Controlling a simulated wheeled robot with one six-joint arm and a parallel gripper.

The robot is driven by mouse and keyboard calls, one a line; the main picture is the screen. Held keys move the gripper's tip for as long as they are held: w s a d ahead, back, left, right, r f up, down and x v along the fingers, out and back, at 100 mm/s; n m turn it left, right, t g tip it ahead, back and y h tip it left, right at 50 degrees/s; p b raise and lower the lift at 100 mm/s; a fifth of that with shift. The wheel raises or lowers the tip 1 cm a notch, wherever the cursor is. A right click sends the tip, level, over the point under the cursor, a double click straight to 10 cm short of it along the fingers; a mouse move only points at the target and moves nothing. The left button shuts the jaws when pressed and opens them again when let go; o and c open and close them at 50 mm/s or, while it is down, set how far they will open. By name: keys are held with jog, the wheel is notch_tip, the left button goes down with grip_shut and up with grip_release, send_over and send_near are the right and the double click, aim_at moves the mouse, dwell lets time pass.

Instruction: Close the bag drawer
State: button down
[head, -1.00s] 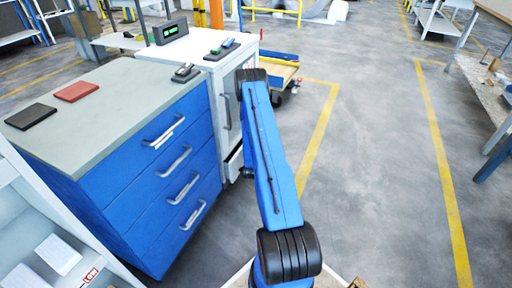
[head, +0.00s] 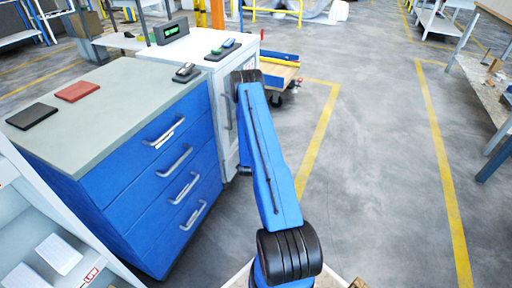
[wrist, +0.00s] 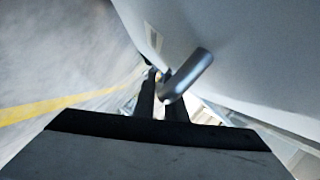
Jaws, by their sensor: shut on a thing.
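The white cabinet (head: 222,110) stands beyond the blue drawer unit in the head view. The bag drawer (head: 231,163) is low in its front and looks flush or nearly so, partly hidden by my arm. In the wrist view, the drawer's grey bar handle (wrist: 190,73) stands out from a pale panel (wrist: 245,45). My gripper (wrist: 161,92) has its two black fingers shut on the handle's end. In the head view my gripper is mostly hidden behind my blue arm.
The blue drawer unit (head: 165,190) with its handles stands left of my arm, close to it. A low cart (head: 280,72) stands behind the cabinet. The grey floor (head: 375,160) to the right is clear up to a workbench (head: 480,90).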

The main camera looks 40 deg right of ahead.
jog(key=shift+w+a, duration=0.2)
jog(key=shift+w, duration=0.45)
jog(key=c, duration=2.1)
grip_release()
jog(key=shift+w+a, duration=0.1)
jog(key=v, duration=1.7)
jog(key=shift+s+r, duration=0.1)
jog(key=shift+s, duration=0.15)
